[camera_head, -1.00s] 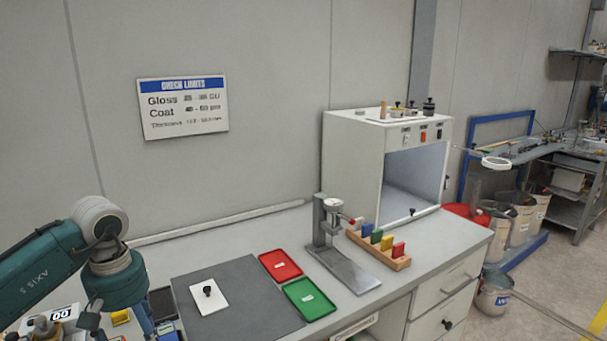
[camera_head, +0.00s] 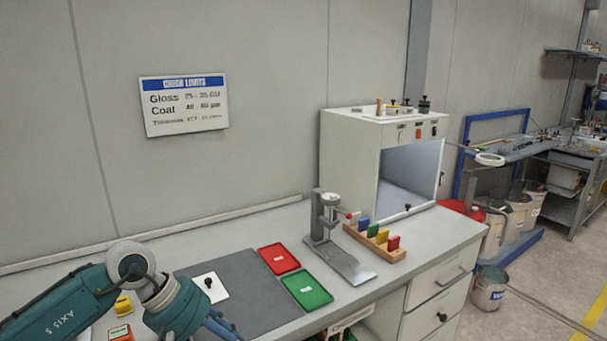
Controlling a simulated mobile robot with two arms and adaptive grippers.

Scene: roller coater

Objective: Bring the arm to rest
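My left arm comes in from the lower left over the bench. Its gripper (camera_head: 222,326) points down and to the right at the bottom edge, in front of the dark grey mat (camera_head: 250,290). Only part of the gripper shows and its fingertips are not clear, so I cannot tell whether it is open or shut, or whether it holds anything. My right arm and gripper are not in view.
A white plate with a black knob (camera_head: 209,287) lies on the mat, close to my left arm. Red (camera_head: 278,258) and green (camera_head: 306,290) trays, a gauge stand (camera_head: 340,262), a wooden rack of coloured blocks (camera_head: 376,243) and a white booth (camera_head: 352,160) stand to the right.

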